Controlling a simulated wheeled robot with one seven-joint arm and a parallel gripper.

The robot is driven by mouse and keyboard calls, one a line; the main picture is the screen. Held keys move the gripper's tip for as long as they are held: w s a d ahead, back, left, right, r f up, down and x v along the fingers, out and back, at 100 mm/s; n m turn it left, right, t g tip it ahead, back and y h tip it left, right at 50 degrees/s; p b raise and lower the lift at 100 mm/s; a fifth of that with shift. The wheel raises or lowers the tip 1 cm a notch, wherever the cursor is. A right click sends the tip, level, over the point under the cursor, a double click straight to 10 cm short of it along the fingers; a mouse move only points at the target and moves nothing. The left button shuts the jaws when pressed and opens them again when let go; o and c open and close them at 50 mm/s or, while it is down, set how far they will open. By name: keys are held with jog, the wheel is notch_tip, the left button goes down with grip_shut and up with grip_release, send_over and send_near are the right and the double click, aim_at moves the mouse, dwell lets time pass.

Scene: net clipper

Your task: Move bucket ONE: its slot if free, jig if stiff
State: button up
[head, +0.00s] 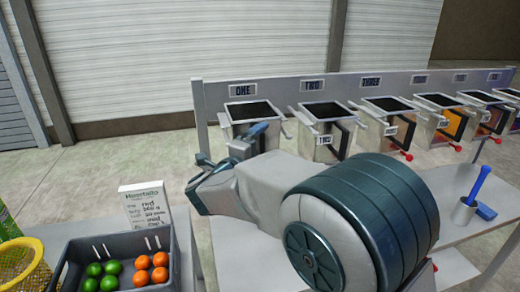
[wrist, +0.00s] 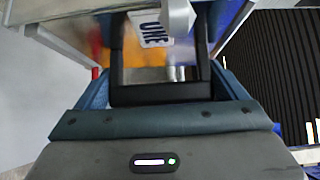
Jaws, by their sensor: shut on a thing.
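Bucket ONE (head: 236,129) is a grey metal bucket with a dark open top, at the left end of the rack under the ONE sign (head: 243,90). My gripper (head: 250,142) is at its front and hides much of its face. In the wrist view my gripper (wrist: 160,92) is shut on the bucket's black handle (wrist: 160,95). The bucket's white ONE label (wrist: 152,28) shows upside down behind the handle. I cannot tell whether the bucket is resting or lifted. Its underside is hidden, and I see no jig that I can name surely.
Bucket TWO (head: 319,112) and several more buckets line the rack to the right, with red knobs. A grey crate (head: 68,262) of green and orange balls stands front left, beside a white sign (head: 146,206). A blue-handled tool (head: 478,184) stands in a holder at right.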

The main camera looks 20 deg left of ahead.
jog(key=shift+f+b, duration=0.95)
jog(key=shift+b, duration=0.25)
dwell(0.4)
jog(key=o, duration=1.2)
jog(key=shift+f, duration=0.1)
jog(key=b+v, duration=0.3)
jog(key=v, duration=1.1)
